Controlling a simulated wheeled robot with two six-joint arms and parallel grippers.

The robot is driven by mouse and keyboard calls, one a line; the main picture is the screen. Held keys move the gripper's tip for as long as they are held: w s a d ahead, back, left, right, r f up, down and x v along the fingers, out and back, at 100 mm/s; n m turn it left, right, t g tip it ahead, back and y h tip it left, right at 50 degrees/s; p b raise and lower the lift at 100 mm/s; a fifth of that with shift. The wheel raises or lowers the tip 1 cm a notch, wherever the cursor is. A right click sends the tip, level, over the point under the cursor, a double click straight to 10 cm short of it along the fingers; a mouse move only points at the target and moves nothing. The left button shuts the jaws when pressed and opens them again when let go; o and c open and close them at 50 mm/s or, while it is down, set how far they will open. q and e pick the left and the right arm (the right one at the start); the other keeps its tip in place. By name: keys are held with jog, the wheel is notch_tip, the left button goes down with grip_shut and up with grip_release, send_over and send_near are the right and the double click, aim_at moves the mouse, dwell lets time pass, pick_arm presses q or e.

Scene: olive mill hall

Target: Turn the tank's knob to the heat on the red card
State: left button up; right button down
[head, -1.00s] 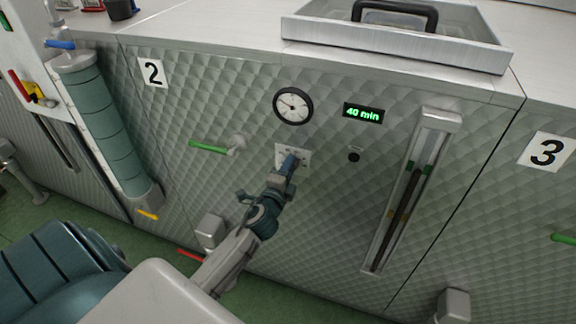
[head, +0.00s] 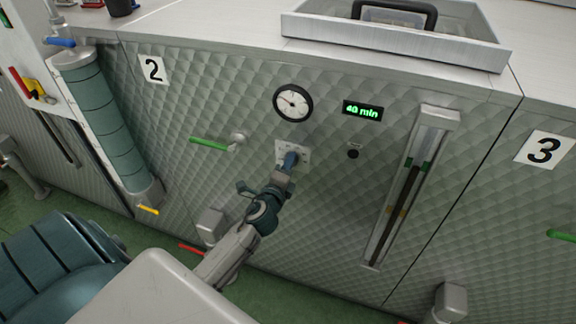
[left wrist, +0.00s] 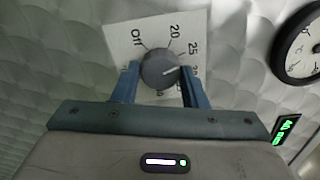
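The tank's round grey knob (left wrist: 161,69) sits on a white dial plate (left wrist: 118,32) in the left wrist view. The plate reads Off, 20 and 25, with further numbers partly hidden by my fingers. The knob's light pointer line points right, just past 25. My left gripper (left wrist: 160,72) has its blue fingers on both sides of the knob, seemingly touching it. In the head view, my left gripper (head: 288,161) covers the knob, and the plate (head: 303,157) shows around it. I cannot make out a red card. My right gripper is not in view.
On tank 2's quilted front are a round gauge (head: 293,103), a green "40 min" display (head: 362,111), a black button (head: 353,154), a green-handled valve (head: 212,145) and a tall sight glass (head: 408,190). A metal tray (head: 400,42) stands on top.

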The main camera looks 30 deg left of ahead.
pick_arm(q)
jog(key=o, duration=0.4)
jog(key=shift+c, duration=0.2)
jog(key=shift+s, duration=0.1)
jog(key=b+v, duration=0.3)
jog(key=v, duration=0.7)
jog(key=shift+s, duration=0.35)
